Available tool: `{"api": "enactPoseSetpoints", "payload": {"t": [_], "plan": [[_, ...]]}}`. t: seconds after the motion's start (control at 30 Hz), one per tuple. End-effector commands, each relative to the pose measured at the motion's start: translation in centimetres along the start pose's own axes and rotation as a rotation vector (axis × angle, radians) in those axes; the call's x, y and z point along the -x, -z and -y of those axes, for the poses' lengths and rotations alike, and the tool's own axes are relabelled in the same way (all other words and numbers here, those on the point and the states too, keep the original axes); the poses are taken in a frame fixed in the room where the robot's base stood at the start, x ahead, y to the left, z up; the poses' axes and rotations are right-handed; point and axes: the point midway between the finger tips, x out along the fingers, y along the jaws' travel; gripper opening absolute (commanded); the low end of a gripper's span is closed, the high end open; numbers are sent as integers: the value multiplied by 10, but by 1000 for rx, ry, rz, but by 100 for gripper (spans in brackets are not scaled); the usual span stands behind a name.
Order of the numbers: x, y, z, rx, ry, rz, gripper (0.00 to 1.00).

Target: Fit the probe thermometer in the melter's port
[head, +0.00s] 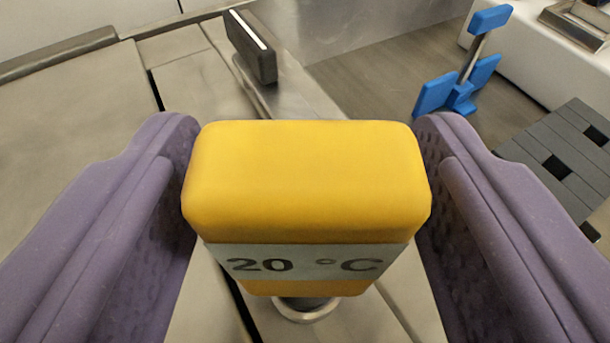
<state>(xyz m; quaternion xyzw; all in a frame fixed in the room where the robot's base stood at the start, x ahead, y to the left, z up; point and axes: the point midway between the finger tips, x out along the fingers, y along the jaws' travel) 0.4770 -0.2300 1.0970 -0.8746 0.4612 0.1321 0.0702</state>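The probe thermometer (306,180) is a yellow block with a pale display reading "20 °C". It fills the middle of the head view. My gripper (310,150) has its two purple, textured fingers against the left and right sides of the block, shut on it. A round metal ring (306,312) shows just below the block. I cannot tell whether it is the melter's port or a collar on the thermometer. The probe's stem and tip are hidden under the yellow body.
A dark grey block with a white stripe (252,48) stands on the metal surface beyond the thermometer. A blue finned piece on a metal rod (462,75) is at the upper right. Dark grey slats (565,150) lie at the right. Flat metal panels (75,120) spread out at the left.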

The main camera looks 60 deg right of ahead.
Motion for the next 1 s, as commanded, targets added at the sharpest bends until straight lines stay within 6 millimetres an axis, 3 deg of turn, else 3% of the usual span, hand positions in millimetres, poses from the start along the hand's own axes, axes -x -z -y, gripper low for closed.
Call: {"api": "enactPoseSetpoints", "payload": {"t": [0.37,0.73,1.0], "plan": [[3,1,0,0,1,1,79],[65,3,1,1,3,0,79],[78,0,0,0,0,-1,79]]}}
